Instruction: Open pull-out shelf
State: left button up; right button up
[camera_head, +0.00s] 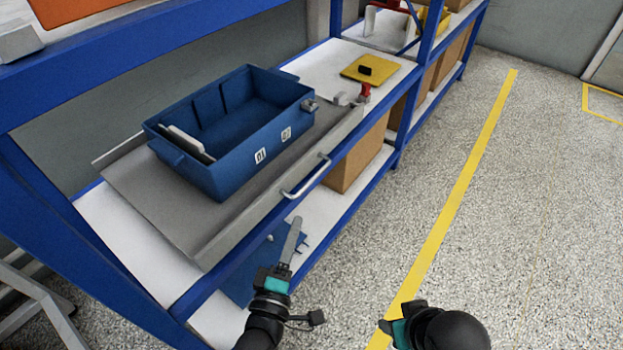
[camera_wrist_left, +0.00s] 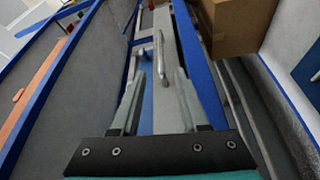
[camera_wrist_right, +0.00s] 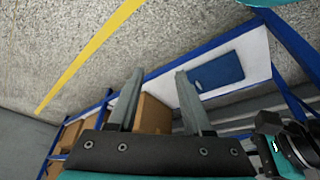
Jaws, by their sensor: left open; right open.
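The grey pull-out shelf (camera_head: 150,202) sits in the blue rack. A silver bar handle (camera_head: 306,178) is on its front face. A blue bin (camera_head: 232,130) rests on the shelf. My left gripper (camera_head: 296,222) is in front of the shelf, a little below and nearer than the handle. In the left wrist view the handle (camera_wrist_left: 160,62) lies ahead, between the open fingers (camera_wrist_left: 158,82) and beyond their tips. My right gripper (camera_head: 388,325) is low over the floor, away from the shelf. The right wrist view shows its fingers (camera_wrist_right: 157,78) open and empty.
A yellow plate with a black knob (camera_head: 366,68) and a small red item (camera_head: 365,92) are right of the bin. Cardboard boxes (camera_head: 358,155) stand on the lower level. The speckled floor right of the rack is clear, with a yellow line (camera_head: 455,195).

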pick_arm(q)
jog(key=b, duration=0.2)
send_near(311, 179)
jog(key=w, duration=0.2)
jog(key=shift+d+f+b+x, duration=0.1)
jog(key=shift+b+x, duration=0.55)
jog(key=shift+x, duration=1.05)
jog(key=shift+d+f+b+x, duration=0.15)
jog(key=shift+b+x, duration=0.45)
jog(key=shift+x, duration=1.1)
jog(key=shift+w+d, duration=0.2)
jog(key=shift+w, duration=0.45)
pick_arm(e)
jog(key=w+a+r+t+y, duration=0.3)
jog(key=w+a+t, duration=0.2)
jog(key=a+t, duration=0.1)
jog(key=shift+w+a+n+t, duration=0.15)
jog(key=shift+a+n+t, duration=0.15)
jog(key=shift+a, duration=0.25)
pick_arm(q)
grip_shut()
